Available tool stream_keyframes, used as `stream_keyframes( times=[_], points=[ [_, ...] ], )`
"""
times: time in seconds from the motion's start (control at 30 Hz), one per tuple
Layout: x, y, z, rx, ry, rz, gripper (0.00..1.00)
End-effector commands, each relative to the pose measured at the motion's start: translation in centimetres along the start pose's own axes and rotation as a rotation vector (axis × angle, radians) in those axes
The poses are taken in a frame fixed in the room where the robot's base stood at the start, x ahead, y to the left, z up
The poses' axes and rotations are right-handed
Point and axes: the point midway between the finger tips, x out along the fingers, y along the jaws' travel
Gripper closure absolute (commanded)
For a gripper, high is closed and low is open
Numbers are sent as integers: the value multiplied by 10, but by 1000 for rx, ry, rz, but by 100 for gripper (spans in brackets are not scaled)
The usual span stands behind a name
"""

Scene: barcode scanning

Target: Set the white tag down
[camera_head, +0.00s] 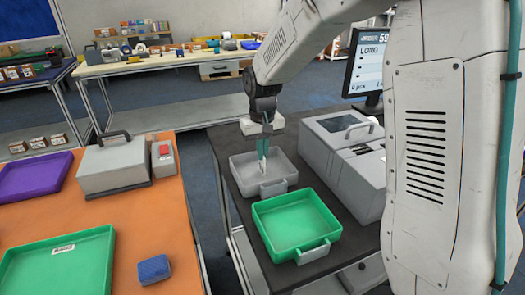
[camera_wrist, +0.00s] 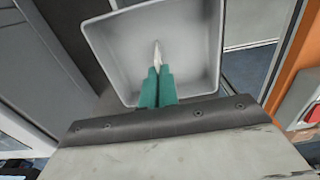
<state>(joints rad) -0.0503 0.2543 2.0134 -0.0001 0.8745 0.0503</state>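The white tag (camera_head: 262,168) is a thin pale strip, held between the teal fingertips of my gripper (camera_head: 264,150). It points down over the grey tray (camera_head: 284,170). In the wrist view the tag (camera_wrist: 157,54) sticks out past the closed fingertips (camera_wrist: 158,72), seen nearly edge-on, with the inside of the grey tray (camera_wrist: 110,40) behind it. I cannot tell whether the tag touches the tray floor. The rest of the tray looks empty.
An empty green tray (camera_head: 297,222) stands just in front of the grey one. A grey printer-like machine (camera_head: 345,160) and a monitor (camera_head: 368,62) stand to the right. The orange table (camera_head: 183,240) at left carries a lidded grey box (camera_head: 114,166) and a blue block (camera_head: 154,269).

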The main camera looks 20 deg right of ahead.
Motion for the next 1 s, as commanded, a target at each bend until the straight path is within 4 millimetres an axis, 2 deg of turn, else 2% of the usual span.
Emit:
stream_keyframes(
  times=[0.33,0.4,0.43,0.73,0.87,1.0],
  points=[
    [3,0,0,0,0,0,100],
    [3,0,0,0,1,0,81],
    [3,0,0,0,1,0,76],
    [1,0,0,0,2,0,76],
    [-11,0,0,0,3,0,76],
    [-38,0,-1,0,6,0,76]
  ],
)
